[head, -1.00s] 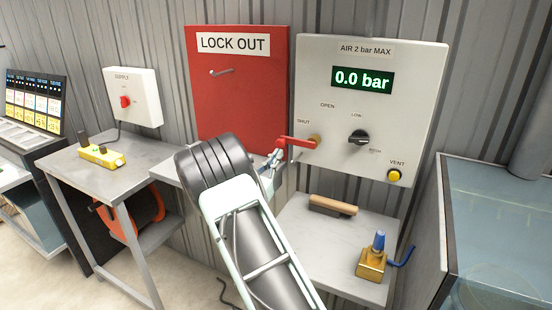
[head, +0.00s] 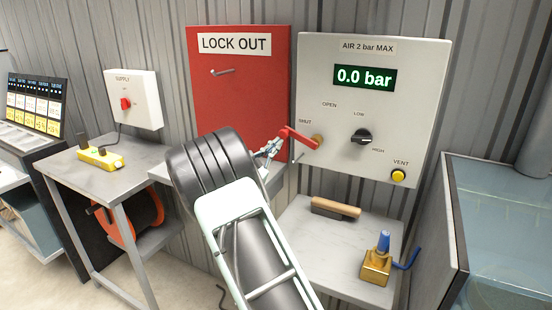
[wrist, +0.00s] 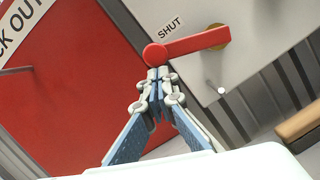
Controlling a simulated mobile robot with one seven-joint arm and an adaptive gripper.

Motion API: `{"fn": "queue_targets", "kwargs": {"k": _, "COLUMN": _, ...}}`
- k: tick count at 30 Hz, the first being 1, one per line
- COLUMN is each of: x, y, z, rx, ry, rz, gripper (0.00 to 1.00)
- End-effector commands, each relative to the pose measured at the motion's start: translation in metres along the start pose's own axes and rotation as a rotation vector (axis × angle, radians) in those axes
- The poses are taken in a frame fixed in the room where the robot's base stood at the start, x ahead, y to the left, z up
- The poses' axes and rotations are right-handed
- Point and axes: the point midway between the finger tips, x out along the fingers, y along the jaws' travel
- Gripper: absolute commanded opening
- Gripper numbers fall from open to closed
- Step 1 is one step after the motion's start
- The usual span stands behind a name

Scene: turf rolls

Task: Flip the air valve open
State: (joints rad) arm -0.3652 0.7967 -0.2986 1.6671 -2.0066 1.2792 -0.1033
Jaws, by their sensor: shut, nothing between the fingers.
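The air valve's red lever (head: 300,137) sits on the panel, pivoting on a brass fitting (head: 318,142). It points left and tilts up a little, its end near the SHUT label; OPEN is printed above the pivot. The lever also shows in the wrist view (wrist: 190,45), with its round end right above my fingertips. My gripper (wrist: 157,75) is shut and empty, its tips against or just under that end; exact contact is hard to tell. In the head view my gripper (head: 274,146) is small and partly hidden by my arm.
The panel (head: 420,75) reads 0.0 bar and carries a black LOW/HIGH knob (head: 361,136) and a yellow vent button (head: 398,175). A red lock-out board (head: 240,95) stands left. A brush (head: 336,208) and brass block (head: 376,268) lie on the bench below.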

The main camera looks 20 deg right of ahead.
Motion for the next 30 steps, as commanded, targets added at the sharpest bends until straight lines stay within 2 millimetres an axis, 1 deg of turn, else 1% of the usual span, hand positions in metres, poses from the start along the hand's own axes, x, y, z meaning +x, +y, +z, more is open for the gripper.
{"fn": "queue_targets", "kwargs": {"k": 6, "x": 0.004, "y": 0.004, "z": 0.018, "rx": 0.208, "ry": -0.005, "rz": -0.05, "gripper": 0.0}}
{"fn": "queue_targets", "kwargs": {"k": 14, "x": 0.01, "y": 0.004, "z": 0.041, "rx": 0.448, "ry": -0.006, "rz": -0.11, "gripper": 0.0}}
{"fn": "queue_targets", "kwargs": {"k": 22, "x": 0.016, "y": -0.002, "z": 0.064, "rx": 0.696, "ry": -0.006, "rz": -0.173, "gripper": 0.0}}
{"fn": "queue_targets", "kwargs": {"k": 30, "x": 0.021, "y": -0.013, "z": 0.083, "rx": 0.924, "ry": -0.006, "rz": -0.231, "gripper": 0.0}}
